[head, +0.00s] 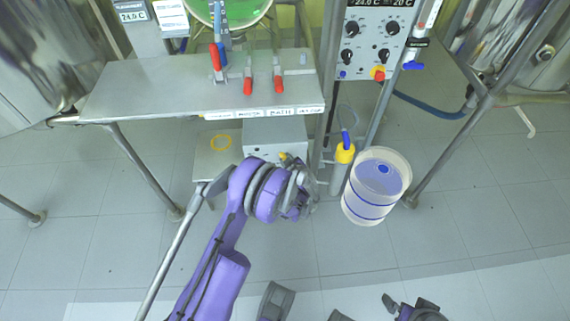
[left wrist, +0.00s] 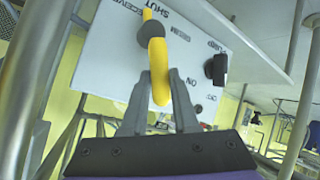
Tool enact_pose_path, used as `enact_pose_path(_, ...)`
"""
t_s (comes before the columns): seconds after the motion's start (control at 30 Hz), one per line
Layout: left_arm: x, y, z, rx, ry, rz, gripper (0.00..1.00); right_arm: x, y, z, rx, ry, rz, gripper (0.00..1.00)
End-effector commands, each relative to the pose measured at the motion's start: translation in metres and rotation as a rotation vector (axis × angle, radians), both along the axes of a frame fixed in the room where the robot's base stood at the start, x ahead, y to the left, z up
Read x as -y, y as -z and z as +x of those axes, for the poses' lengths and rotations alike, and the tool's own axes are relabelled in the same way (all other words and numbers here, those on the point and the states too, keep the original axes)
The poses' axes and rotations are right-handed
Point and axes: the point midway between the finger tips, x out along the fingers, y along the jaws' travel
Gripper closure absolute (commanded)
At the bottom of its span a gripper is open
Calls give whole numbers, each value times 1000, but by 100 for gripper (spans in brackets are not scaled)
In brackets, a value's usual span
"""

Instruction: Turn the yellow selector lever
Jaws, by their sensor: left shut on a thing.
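The yellow selector lever (left wrist: 158,62) sticks out from a pale panel (left wrist: 105,52) in the left wrist view. A grey hub holds it, and its long end hangs down between my left gripper's fingers (left wrist: 164,104). The fingers are shut on that end. The panel reads "SHUT" above and "RECEIVER" at the left, with a black knob (left wrist: 216,69) at the right. In the head view the lever (head: 283,156) shows as a small yellow spot on the grey box (head: 275,132) under the bench. My left gripper (head: 300,188) is in front of the box, its fingertips hard to make out.
The metal bench (head: 150,98) overhangs the box. Dark parts at the bottom of the head view may be mine. The floor at the right is mostly clear.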

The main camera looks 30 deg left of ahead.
Motion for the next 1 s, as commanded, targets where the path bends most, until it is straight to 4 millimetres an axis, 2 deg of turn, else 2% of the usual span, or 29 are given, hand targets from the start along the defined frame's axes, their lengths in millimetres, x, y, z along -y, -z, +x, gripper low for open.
enact_pose_path(0.2, -6, 5, -1, 88, -4, -146, 100, 0, 3, 1, -1, 0, 0, 0)
enact_pose_path(0.5, -11, 10, -3, 167, -2, -275, 100, 0, 8, 1, -2, 0, 0, 0)
enact_pose_path(1.0, -12, 12, -4, 195, -1, -322, 100, 0, 9, 2, -2, 0, 0, 0)
